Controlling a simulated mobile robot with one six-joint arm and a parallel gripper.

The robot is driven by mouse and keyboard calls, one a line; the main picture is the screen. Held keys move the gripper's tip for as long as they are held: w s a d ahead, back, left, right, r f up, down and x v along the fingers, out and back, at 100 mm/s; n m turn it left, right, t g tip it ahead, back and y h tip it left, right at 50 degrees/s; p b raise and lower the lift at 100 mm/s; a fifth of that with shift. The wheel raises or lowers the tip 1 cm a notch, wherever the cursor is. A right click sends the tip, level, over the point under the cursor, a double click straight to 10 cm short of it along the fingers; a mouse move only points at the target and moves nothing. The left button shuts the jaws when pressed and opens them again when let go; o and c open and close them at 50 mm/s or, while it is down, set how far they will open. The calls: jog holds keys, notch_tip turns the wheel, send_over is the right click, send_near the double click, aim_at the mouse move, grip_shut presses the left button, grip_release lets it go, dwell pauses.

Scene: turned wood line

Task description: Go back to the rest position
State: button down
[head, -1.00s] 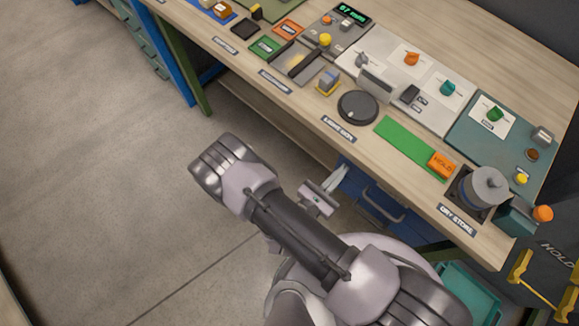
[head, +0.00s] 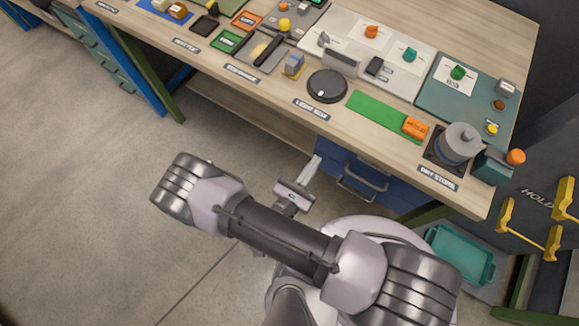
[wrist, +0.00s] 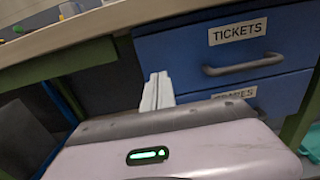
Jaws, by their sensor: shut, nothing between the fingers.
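My gripper (head: 312,168) is in front of the workbench, below its top edge, with its fingers together and nothing between them. In the wrist view the pale fingers (wrist: 157,92) stand side by side in front of the dark gap under the bench. They are apart from the blue drawer unit (wrist: 218,52). My arm is folded over my base in the head view.
The workbench (head: 266,110) carries a round black turntable (head: 327,86), a green strip (head: 375,115), an orange block (head: 415,127) and a grey cylinder (head: 460,140). A teal tray (head: 462,252) is low at the right. Open floor (head: 80,200) lies left.

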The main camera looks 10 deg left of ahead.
jog(key=p+v, duration=0.2)
jog(key=v, duration=0.8)
jog(key=w+d+r+n+g+y, duration=0.1)
jog(key=d+r+n+g+y, duration=0.1)
jog(key=r+n, duration=0.9)
jog(key=w+d+r+n+g+y, duration=0.1)
jog(key=d+r+n+g+y, duration=0.2)
jog(key=r+n, duration=0.9)
jog(key=w+d+r+n+g+y, duration=0.1)
jog(key=d+r+n+g, duration=0.5)
jog(key=r, duration=1)
jog(key=d+n+y, duration=0.1)
jog(key=d+n, duration=0.2)
jog(key=n, duration=0.3)
jog(key=shift+w+d+y, duration=0.15)
jog(key=shift+w+y, duration=0.15)
jog(key=shift+y, duration=0.1)
jog(key=shift+r, duration=0.1)
